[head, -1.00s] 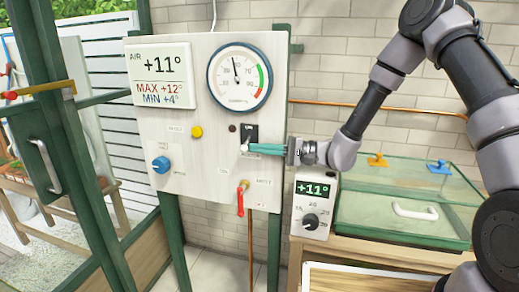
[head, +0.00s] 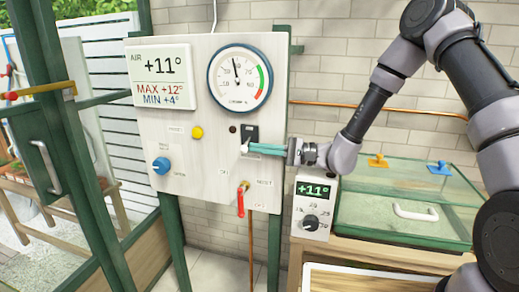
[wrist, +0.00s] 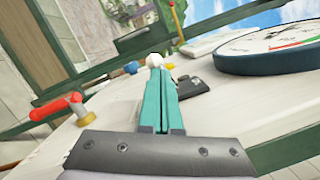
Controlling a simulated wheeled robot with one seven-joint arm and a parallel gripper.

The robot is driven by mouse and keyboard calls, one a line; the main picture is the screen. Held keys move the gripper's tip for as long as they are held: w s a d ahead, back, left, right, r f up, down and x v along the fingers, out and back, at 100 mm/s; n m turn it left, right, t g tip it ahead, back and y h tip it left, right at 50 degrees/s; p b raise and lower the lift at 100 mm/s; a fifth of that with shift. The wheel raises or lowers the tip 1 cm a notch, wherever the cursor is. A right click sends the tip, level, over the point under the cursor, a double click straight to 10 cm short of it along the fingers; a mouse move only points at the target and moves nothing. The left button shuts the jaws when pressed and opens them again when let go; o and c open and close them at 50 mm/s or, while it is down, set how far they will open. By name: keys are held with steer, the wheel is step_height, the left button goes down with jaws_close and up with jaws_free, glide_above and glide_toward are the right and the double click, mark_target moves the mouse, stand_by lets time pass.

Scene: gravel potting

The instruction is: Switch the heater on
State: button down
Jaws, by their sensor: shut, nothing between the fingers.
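The heater switch is a black plate (head: 251,131) with a white-tipped lever (head: 245,147) on the white control panel (head: 222,185), below the round gauge. My gripper (head: 250,148) has shut teal fingers, with nothing between them, and reaches in from the right to the lever. In the wrist view the fingertips (wrist: 155,66) meet the white lever tip (wrist: 155,60), apparently touching it. The black plate (wrist: 191,88) shows just right of the fingers. A small dark lamp (head: 233,129) beside the switch looks unlit.
The panel also holds a round gauge (head: 240,78), a display reading +11° (head: 162,72), a yellow button (head: 197,132), a blue knob (head: 161,165) and a red-handled valve (head: 241,200). A thermostat box (head: 313,209) and a glass-lidded case (head: 405,205) stand to the right.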

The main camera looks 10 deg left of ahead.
steer(key=shift+s+r+m+t+y, duration=0.1)
steer(key=shift+r+m+t+y, duration=0.1)
steer(key=shift+m, duration=0.7)
steer(key=shift+s+r+m+t+y, duration=0.1)
steer(key=shift+r+m+y, duration=0.1)
steer(key=shift+m, duration=0.7)
steer(key=shift+r+m, duration=0.1)
steer(key=shift+m, duration=0.4)
steer(key=shift+r, duration=0.2)
stand_by(1.2)
